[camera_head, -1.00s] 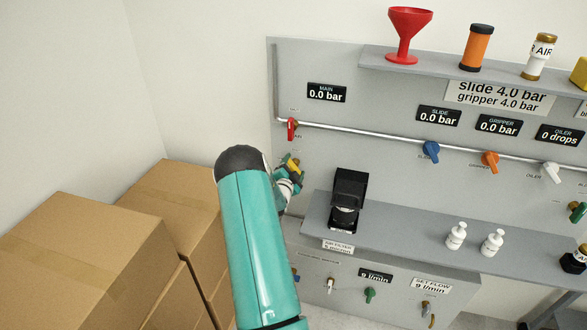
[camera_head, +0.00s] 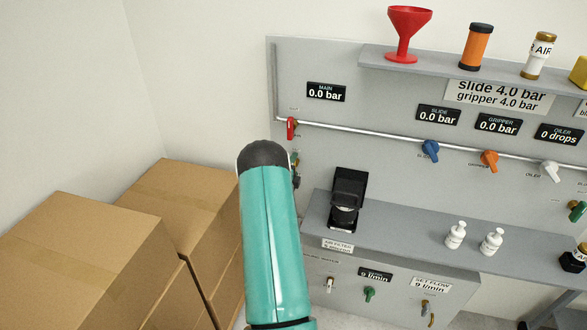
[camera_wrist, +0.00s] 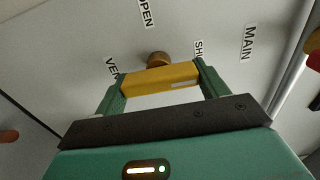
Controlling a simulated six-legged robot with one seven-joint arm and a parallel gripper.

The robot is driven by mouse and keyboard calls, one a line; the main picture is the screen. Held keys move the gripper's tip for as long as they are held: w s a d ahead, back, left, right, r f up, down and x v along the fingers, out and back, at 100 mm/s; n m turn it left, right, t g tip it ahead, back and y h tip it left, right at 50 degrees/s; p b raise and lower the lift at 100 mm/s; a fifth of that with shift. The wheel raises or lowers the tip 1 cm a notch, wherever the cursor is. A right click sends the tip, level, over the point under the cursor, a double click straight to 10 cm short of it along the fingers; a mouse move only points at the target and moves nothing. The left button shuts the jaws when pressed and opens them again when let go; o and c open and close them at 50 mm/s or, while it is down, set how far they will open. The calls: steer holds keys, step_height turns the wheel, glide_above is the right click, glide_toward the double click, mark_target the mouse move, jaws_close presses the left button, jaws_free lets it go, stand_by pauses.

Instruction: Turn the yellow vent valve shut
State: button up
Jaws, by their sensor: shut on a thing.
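The yellow vent valve handle (camera_wrist: 160,77) lies between the two green fingers of my gripper (camera_wrist: 159,80) in the wrist view. My gripper is shut on it, with one finger at each end of the handle. The brass stem (camera_wrist: 158,58) shows just beyond the handle. The OPEN label (camera_wrist: 147,13) is above left of the stem. The SHUT label (camera_wrist: 198,49) is by the right finger and partly hidden. The VENT label (camera_wrist: 112,68) is by the left finger. In the head view my arm hides the valve and most of my gripper.
The red main handle (camera_head: 291,128) sits on the pipe just above my arm. A black air filter (camera_head: 348,198) stands on the ledge to the right. Cardboard boxes (camera_head: 85,245) stand on the left. The MAIN gauge (camera_head: 326,92) reads 0.0 bar.

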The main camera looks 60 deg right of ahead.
stand_by(0.4)
steer(key=o, duration=1)
steer(key=a, duration=0.4)
steer(key=s+a, duration=0.1)
steer(key=a, duration=0.4)
steer(key=s+a, duration=0.1)
steer(key=a, duration=0.3)
steer(key=shift+s+a, duration=0.1)
steer(key=shift+a, duration=0.25)
steer(key=shift+s, duration=0.1)
